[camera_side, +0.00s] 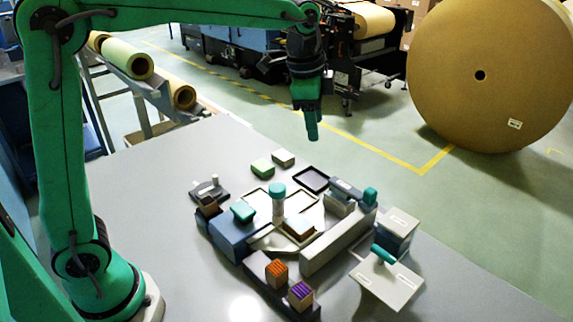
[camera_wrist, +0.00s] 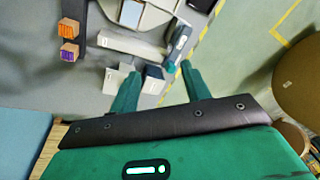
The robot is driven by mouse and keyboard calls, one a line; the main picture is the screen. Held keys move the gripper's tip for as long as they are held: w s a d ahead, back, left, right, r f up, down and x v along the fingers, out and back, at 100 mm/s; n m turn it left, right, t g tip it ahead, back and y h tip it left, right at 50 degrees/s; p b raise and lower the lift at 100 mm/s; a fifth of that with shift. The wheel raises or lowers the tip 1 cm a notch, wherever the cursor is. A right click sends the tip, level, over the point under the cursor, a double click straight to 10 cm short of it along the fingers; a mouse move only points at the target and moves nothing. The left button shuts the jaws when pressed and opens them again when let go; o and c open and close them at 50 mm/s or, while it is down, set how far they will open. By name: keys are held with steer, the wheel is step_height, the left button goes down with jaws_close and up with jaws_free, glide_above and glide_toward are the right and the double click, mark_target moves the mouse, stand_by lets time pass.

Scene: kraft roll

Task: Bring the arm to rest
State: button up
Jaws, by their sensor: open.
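My gripper (camera_side: 312,138) hangs in the air with its fingers pointing down, above the far part of the grey table (camera_side: 150,180). It is clear of everything on the table. In the wrist view my gripper (camera_wrist: 161,70) shows two green fingers spread apart with nothing held between them. The arm reaches across the top of the side view.
Fixtures crowd the table's middle: a teal-capped cylinder (camera_side: 277,200), a blue block (camera_side: 236,232), a dark tray (camera_side: 311,179), a light plate with a teal handle (camera_side: 387,284). Orange-striped (camera_side: 277,272) and purple-striped (camera_side: 301,295) blocks stand in front. The table's left is clear.

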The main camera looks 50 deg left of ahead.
steer(key=s+a+f+n+t, duration=0.1)
steer(key=s+a+n, duration=0.1)
steer(key=s, duration=0.5)
steer(key=s+a+f+n+t, duration=0.1)
steer(key=s+a+n, duration=0.2)
steer(key=s+n, duration=0.2)
steer(key=s+a+f+n+t, duration=0.1)
steer(key=s+a+n, duration=0.1)
steer(key=s, duration=0.9)
steer(key=shift+a+f+n, duration=0.3)
steer(key=shift+f+n, duration=0.1)
steer(key=shift+n, duration=0.4)
